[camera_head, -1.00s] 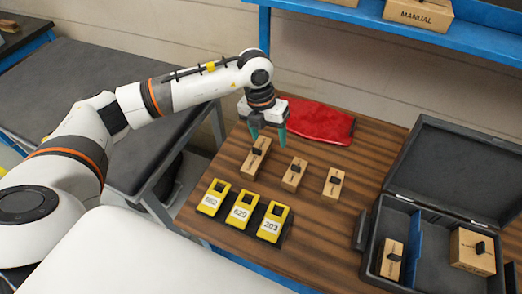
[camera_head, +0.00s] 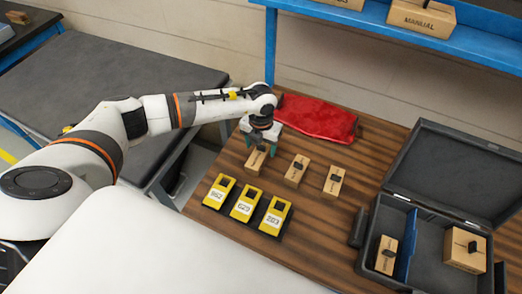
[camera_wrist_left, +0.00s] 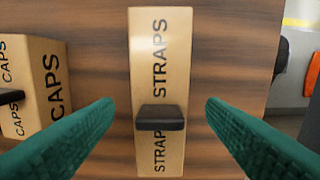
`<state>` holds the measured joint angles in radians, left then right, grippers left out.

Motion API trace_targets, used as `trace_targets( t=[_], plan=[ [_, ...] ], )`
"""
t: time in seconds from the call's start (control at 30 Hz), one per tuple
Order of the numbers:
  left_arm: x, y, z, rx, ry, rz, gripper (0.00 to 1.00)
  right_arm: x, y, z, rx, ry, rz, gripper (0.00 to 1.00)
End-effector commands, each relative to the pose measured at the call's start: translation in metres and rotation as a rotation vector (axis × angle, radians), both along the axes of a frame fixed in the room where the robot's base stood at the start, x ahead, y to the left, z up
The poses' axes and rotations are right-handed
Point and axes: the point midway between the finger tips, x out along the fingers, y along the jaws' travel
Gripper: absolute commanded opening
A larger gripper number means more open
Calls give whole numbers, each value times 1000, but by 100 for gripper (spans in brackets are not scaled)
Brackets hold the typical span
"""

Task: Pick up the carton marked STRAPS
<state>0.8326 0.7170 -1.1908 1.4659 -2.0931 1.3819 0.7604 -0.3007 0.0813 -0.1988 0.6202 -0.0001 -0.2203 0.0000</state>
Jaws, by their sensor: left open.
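The carton marked STRAPS (camera_wrist_left: 160,60) stands on the wooden table, between my open left fingers in the left wrist view. It has a black grip tab on it. In the head view this carton (camera_head: 256,161) is the leftmost of three small cartons, directly below my left gripper (camera_head: 261,146). The left gripper (camera_wrist_left: 160,130) is open, its green fingertips one on each side of the carton with a gap on both sides. The wrist view does not show contact. My right gripper is not in view.
A carton marked CAPS (camera_wrist_left: 40,85) stands close beside it. Another small carton (camera_head: 334,181) is further right. Yellow numbered units (camera_head: 244,204) are in front, a red cloth (camera_head: 316,118) behind. An open dark case (camera_head: 433,235) holding cartons is at right; a blue shelf (camera_head: 470,38) is above.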

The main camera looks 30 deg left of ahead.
Motion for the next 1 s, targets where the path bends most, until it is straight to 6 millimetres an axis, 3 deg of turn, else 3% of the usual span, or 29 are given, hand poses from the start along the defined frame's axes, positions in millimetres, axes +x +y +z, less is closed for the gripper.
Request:
trace_targets(
  t=[0.33,0.63,0.87,1.0],
  plan=[
    [0,0,-11,0,-1,-2,65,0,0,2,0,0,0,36],
    [0,0,-10,0,-1,-1,16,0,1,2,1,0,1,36],
    [0,0,-9,-1,-2,-1,14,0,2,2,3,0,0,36],
    [1,0,2,-2,-4,-1,14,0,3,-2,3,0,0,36]
  ],
)
